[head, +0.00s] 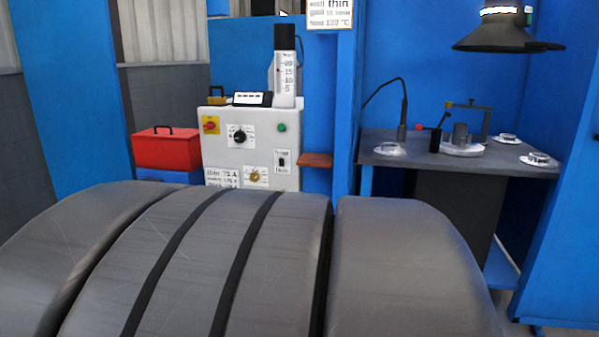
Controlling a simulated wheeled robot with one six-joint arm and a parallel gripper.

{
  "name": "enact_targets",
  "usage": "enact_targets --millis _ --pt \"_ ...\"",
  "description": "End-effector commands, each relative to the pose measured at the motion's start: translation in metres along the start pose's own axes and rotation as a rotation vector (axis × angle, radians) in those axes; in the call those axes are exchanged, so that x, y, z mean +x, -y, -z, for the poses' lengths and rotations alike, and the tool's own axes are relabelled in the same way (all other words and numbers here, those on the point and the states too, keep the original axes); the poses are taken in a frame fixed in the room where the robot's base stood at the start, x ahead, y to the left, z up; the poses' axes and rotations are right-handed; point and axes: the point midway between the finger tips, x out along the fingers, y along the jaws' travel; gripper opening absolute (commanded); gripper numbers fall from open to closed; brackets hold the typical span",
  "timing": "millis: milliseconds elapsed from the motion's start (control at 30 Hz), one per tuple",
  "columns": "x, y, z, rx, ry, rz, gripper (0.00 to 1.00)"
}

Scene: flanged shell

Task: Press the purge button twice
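A light grey control cabinet (228,150) stands left of centre in the head view, behind the grey shell. A round green button (282,127) sits at the upper right of its front. Below it is a white label plate (282,161) with a small black switch; its lettering is too small to read surely. I cannot tell which control is the purge button. The front also carries a red-and-yellow switch (211,124), a black dial (240,136) and a yellowish knob (254,175). My gripper is not in view.
The large dark grey shell (400,265) with black grooves fills the foreground and hides the cabinet's lower part. A flow gauge (286,75) and a display (252,99) stand on the cabinet. A red toolbox (166,148) is left. A dark workbench (480,163) with tools stands right.

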Motion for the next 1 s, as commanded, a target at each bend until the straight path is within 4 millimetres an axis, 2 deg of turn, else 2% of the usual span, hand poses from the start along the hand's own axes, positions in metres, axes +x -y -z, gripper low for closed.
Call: enact_targets --millis 33,67,533,1000 --pt "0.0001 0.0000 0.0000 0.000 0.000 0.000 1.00" --pt "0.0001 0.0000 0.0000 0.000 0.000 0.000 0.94" --pt "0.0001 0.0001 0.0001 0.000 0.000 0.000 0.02" --pt "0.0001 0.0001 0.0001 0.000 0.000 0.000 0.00"
